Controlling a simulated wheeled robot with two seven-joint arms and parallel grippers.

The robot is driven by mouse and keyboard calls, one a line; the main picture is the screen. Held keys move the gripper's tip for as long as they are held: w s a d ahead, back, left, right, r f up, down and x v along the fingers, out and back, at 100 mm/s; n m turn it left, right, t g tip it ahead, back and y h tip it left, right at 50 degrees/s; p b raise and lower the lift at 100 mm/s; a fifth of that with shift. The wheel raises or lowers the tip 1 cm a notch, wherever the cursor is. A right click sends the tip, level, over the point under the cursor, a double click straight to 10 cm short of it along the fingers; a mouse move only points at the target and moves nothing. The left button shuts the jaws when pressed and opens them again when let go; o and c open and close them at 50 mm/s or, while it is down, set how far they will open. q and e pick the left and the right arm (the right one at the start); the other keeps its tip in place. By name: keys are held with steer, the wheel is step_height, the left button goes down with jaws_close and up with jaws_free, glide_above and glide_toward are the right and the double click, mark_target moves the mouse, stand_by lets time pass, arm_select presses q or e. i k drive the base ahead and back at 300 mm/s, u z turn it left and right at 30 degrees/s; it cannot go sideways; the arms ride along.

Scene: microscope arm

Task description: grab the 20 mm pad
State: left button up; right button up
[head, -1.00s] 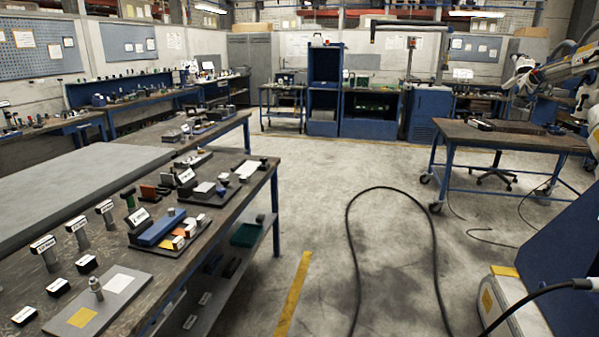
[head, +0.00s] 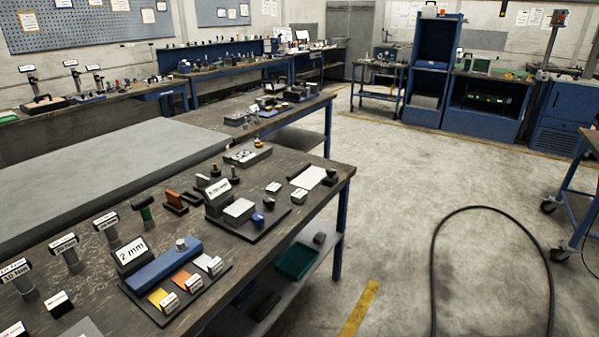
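Neither of my grippers is in view. On the dark workbench (head: 120,197) at the left, a dark tray (head: 220,279) holds a long blue block (head: 163,265), with a sign reading "2 mm" (head: 131,251) behind it. In front of the block lie a yellow pad (head: 158,297), an orange pad (head: 181,281) and a light grey pad (head: 204,262), each beside a small label too small to read. I cannot tell which, if any, is the 20 mm pad. A small metal cylinder (head: 181,243) stands at the block's far end.
Labelled posts (head: 66,254) stand left of the tray. A second tray (head: 240,226) lies farther back. A green bin (head: 296,261) is on the lower shelf. A black cable (head: 433,270) loops over the otherwise open floor to the right.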

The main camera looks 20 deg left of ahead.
mark_target(275, 188)
steer(key=i, duration=6.45)
steer(key=u, duration=5.45)
steer(key=i, duration=0.5)
